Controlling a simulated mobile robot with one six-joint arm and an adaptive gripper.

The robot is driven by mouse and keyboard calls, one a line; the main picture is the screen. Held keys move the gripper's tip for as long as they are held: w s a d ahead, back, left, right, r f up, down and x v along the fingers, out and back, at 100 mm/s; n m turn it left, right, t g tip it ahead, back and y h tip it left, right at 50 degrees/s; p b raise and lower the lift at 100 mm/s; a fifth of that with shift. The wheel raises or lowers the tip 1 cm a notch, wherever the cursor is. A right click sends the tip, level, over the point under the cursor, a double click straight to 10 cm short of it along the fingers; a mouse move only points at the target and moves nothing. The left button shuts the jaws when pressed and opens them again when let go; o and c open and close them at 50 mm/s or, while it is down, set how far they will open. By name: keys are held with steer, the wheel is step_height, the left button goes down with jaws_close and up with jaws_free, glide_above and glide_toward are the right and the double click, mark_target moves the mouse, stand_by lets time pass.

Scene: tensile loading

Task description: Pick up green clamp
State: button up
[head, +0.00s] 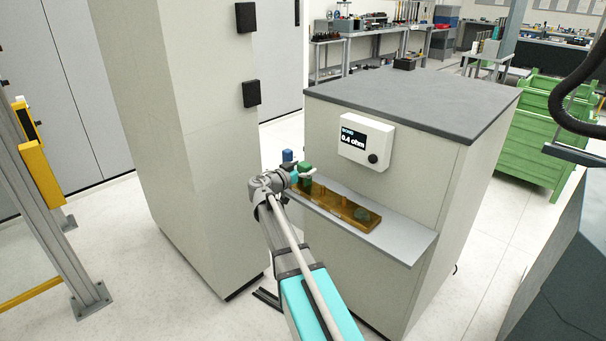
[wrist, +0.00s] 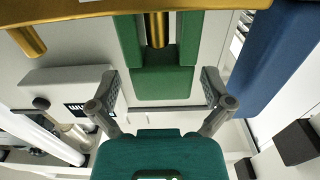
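The green clamp (head: 305,171) stands at the far left end of a brass bar in the head view. In the wrist view the green clamp (wrist: 163,84) is upper middle, with a brass pin between its arms. My gripper (head: 294,176) is close to the clamp in the head view and hides part of it. In the wrist view my gripper (wrist: 160,88) is open, with one finger on each side of the clamp's near end. The fingers appear apart from it, with visible gaps.
A blue clamp (wrist: 275,55) is close to the right of the green one; it also shows in the head view (head: 287,156). The brass bar (head: 340,207) lies on a grey shelf (head: 407,244) on the cabinet's front. A white meter (head: 367,141) reading 0.4 ohm is above.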

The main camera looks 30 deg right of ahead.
steer(key=c, duration=1.3)
steer(key=shift+o, duration=0.2)
steer(key=shift+r, duration=0.2)
steer(key=shift+r+p, duration=0.75)
steer(key=shift+p, duration=0.2)
steer(key=s+a+r+p, duration=0.2)
steer(key=s+r+p, duration=0.9)
steer(key=s, duration=0.2)
steer(key=shift+s+a, duration=0.25)
steer(key=shift+s, duration=0.15)
